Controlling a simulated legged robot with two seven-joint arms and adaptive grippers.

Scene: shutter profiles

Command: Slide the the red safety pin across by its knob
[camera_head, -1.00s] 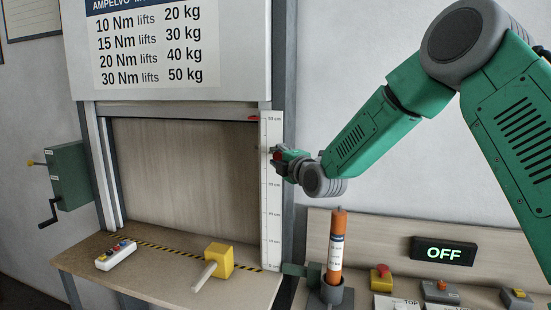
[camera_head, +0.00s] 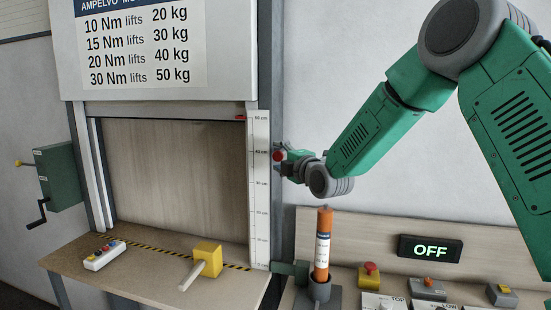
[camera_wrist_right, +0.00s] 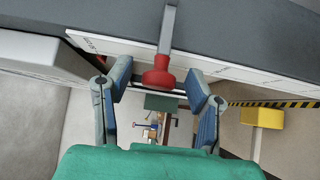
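The red safety pin's round knob (camera_wrist_right: 158,74) sits on a grey rod (camera_wrist_right: 168,28) in the right wrist view. My right gripper (camera_wrist_right: 160,76) has its two blue fingers apart, one on each side of the knob, with gaps showing on both sides. In the head view, the red knob (camera_head: 278,156) shows at my right gripper (camera_head: 281,160), in front of the post right of the ruler strip (camera_head: 258,190). The rest of the pin is hidden there. My left gripper is in neither view.
An orange cylinder (camera_head: 323,245) stands upright in a holder below my right gripper. A panel with an OFF display (camera_head: 430,249) and buttons is at right. A yellow block with a handle (camera_head: 207,259) and a button box (camera_head: 104,256) lie on the sill.

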